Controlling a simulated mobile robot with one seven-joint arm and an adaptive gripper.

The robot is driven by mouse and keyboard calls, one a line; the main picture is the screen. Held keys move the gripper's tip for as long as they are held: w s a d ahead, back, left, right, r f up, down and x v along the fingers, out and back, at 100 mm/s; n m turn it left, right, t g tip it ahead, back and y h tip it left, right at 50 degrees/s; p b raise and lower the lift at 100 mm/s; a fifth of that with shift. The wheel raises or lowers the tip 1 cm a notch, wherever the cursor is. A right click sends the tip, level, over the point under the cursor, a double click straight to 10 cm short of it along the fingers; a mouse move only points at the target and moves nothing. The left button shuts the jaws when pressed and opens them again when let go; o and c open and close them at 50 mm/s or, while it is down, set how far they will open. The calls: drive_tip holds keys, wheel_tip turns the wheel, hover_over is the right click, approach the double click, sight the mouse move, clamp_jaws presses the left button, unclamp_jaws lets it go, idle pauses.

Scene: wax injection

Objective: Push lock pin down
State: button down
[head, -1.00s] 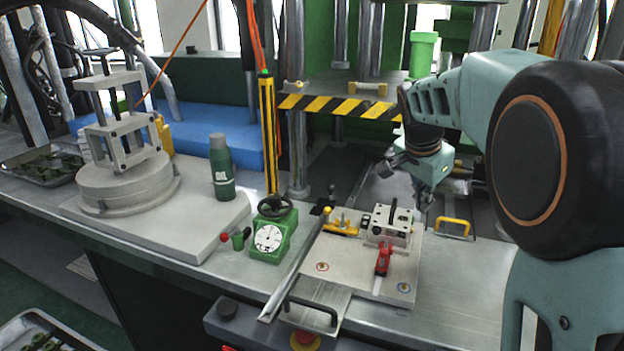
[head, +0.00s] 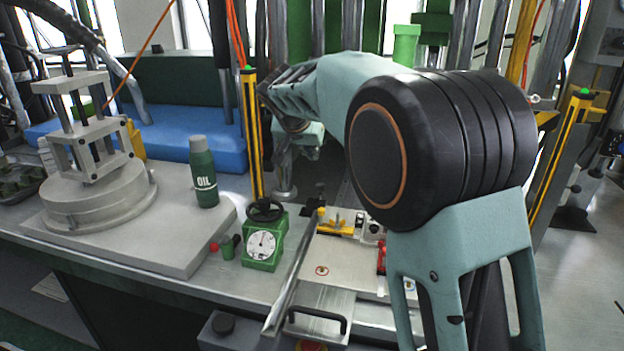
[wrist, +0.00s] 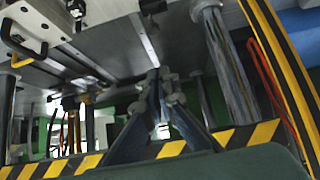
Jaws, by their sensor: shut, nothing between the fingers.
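My gripper shows in the wrist view (wrist: 156,82) with its fingers together and nothing between them. In the head view its end is up at the left of my arm, beside the yellow-black post, above the back of the bench; the fingers are hard to make out. The fixture plate (head: 335,258) lies on the bench, bearing a yellow clamp (head: 338,226) and a red clamp (head: 381,258) partly hidden by my arm. The metal block with a black handle shows at the wrist view's upper left (wrist: 22,28), apart from my gripper. I cannot tell which part is the lock pin.
A green dial gauge (head: 264,242) with a black handwheel stands left of the plate. A green oil bottle (head: 203,175) and a round metal press (head: 95,190) stand further left. A yellow-black post (head: 252,135) rises behind. The yellow-black striped press edge (wrist: 175,148) crosses the wrist view.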

drive_tip(key=shift+f, duration=0.1)
hover_over(319, 189)
wheel_tip(319, 189, down, 7)
drive_tip(key=shift+s+a+f, duration=0.1)
drive_tip(key=shift+s+f, duration=0.05)
drive_tip(key=shift+f, duration=0.85)
drive_tip(key=shift+s+f, duration=0.1)
drive_tip(key=shift+f, duration=0.85)
wheel_tip(319, 189, down, 3)
drive_tip(key=b, duration=0.3)
drive_tip(key=shift+s, duration=0.1)
